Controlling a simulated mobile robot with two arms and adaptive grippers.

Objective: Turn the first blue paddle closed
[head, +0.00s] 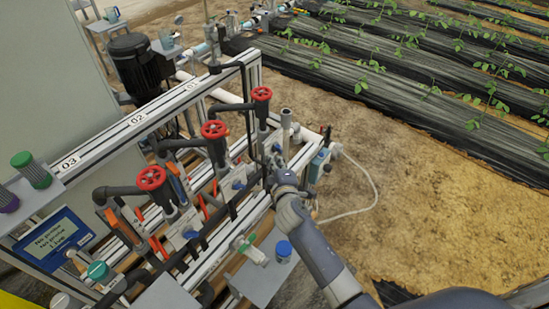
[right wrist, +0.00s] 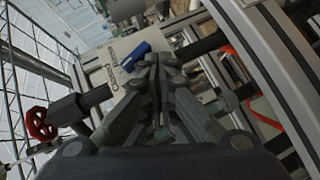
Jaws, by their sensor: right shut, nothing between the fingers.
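Blue paddles sit on the pipe lines below the red handwheels. In the head view one (head: 238,184) is on the middle line and one (head: 190,234) on the near line. A small blue part (head: 277,147) shows beside my right gripper (head: 273,166) at the far line, marked 01. In the right wrist view a blue paddle (right wrist: 137,56) lies just left of my closed fingertips (right wrist: 158,62), angled across a light plate. My right gripper is shut and empty. I cannot tell whether it touches the paddle. My left gripper is not in view.
Red handwheels (head: 262,94) and grey pipes crowd the frame rail (head: 137,119). A green-handled valve (head: 240,243) and a blue-capped container (head: 284,249) are in front. A display (head: 54,240) stands at left. Sandy ground (head: 420,190) is clear at right.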

